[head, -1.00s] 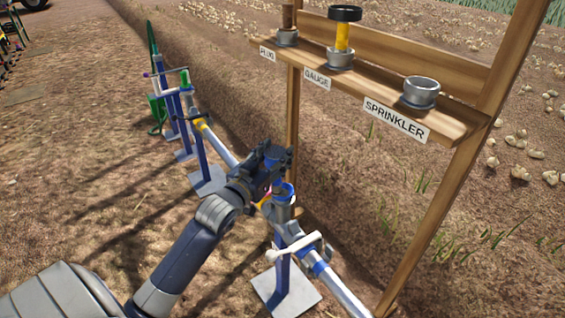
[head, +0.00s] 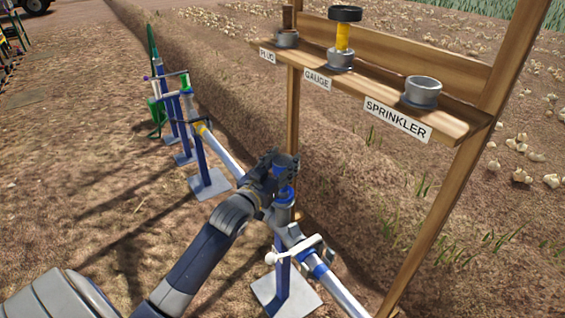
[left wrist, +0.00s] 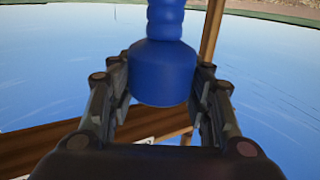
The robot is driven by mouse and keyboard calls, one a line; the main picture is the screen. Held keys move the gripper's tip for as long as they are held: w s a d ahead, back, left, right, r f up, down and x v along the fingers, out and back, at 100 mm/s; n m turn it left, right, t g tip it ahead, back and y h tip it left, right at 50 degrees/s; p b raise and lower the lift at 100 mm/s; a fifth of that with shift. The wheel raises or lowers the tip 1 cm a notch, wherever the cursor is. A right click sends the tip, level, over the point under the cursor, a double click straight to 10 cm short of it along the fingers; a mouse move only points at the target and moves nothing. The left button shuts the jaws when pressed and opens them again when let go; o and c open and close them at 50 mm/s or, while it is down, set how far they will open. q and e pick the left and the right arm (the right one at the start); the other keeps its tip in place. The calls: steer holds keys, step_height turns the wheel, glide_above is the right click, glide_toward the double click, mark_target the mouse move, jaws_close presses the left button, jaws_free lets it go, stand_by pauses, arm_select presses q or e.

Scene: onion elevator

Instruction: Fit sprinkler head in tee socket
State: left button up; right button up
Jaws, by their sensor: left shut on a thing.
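My left gripper (head: 276,168) is shut on the blue sprinkler head, just above the near grey tee. The sprinkler head (left wrist: 163,73) fills the space between my fingers in the left wrist view, with a narrower ribbed part running on past them. In the head view its blue lower part (head: 287,190) shows under my fingers, directly over the tee socket (head: 283,212). It looks roughly upright and in line with the socket. I cannot tell whether it touches or enters the socket. My right gripper is not in view.
A wooden shelf (head: 455,124) stands to the right, with an empty grey holder (head: 422,93) at the SPRINKLER label, a yellow gauge (head: 342,40) and a plug (head: 287,20). A white-handled valve (head: 294,250) sits on the pipe by the tee. More blue posts (head: 202,160) stand behind left.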

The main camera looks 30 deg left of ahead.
arm_select(q)
steer(key=shift+f, duration=0.15)
steer(key=o, duration=1.3)
steer(key=shift+o, duration=0.2)
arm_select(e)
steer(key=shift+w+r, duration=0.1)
arm_select(q)
steer(key=shift+r, duration=0.3)
steer(key=s+d+p, duration=0.1)
steer(key=s, duration=1.1)
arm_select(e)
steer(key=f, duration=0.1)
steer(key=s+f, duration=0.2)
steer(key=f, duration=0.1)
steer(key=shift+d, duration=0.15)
